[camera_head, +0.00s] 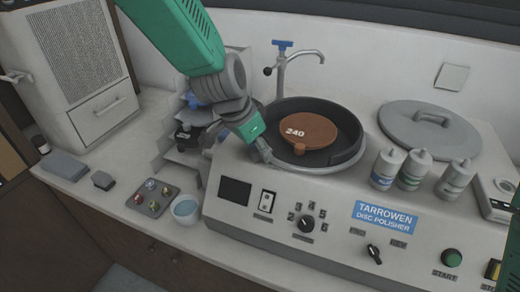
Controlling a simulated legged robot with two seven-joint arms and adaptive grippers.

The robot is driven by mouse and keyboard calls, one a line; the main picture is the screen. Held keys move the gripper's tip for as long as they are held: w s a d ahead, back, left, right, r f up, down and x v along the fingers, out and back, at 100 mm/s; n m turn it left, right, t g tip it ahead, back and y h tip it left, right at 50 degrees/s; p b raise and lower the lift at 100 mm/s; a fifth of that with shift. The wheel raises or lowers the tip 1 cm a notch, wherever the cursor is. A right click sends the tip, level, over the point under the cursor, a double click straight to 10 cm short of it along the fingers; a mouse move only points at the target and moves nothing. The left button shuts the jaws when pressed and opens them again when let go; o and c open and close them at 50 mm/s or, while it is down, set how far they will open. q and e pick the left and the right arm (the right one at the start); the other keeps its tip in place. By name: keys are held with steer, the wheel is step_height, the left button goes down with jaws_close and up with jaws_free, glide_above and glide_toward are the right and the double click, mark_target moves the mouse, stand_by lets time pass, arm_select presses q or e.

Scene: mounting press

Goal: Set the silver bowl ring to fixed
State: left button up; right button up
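The silver bowl ring (318,171) runs around the rim of the black bowl (345,118) on the disc polisher. A brown disc marked 240 (308,131) lies inside the bowl. My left gripper (264,153) reaches down from the upper left to the left front of the ring. Its tip is at or very close to the ring, and I cannot tell whether it touches. Its fingers are small and overlap, so I cannot tell whether they are open or shut. The gripper hides part of the ring's left side. My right gripper does not show clearly.
The polisher's front has a knob (305,223), a switch (266,201) and a green start button (451,257). Several bottles (412,170) and a grey lid (430,128) sit to the right. A blue-handled tap (283,52) stands behind the bowl. A cup (186,210) is at left.

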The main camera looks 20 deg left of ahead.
arm_select(q)
steer(key=v, duration=1.1)
steer(key=shift+a+r, duration=0.1)
steer(key=s+a+f+n, duration=0.1)
steer(key=f, duration=0.4)
steer(key=s+a+f, duration=0.2)
steer(key=f, duration=0.3)
steer(key=s+a+f+n+g+y, duration=0.1)
steer(key=f, duration=0.4)
steer(key=shift+s+a+f+n, duration=0.1)
steer(key=shift+s+a+n, duration=0.1)
steer(key=shift+s+n, duration=0.15)
steer(key=s+a+f+n+g+y, duration=0.15)
steer(key=s+a+f, duration=0.25)
steer(key=s+f, duration=0.75)
steer(key=s+a+f+n+g, duration=0.1)
steer(key=s+a+f+n, duration=0.25)
steer(key=s+f, duration=0.8)
step_height(320, 180, down, 11)
steer(key=m+b, duration=0.1)
steer(key=b, duration=1.3)
steer(key=shift+s+d+b, duration=0.2)
steer(key=shift+s+b, duration=0.1)
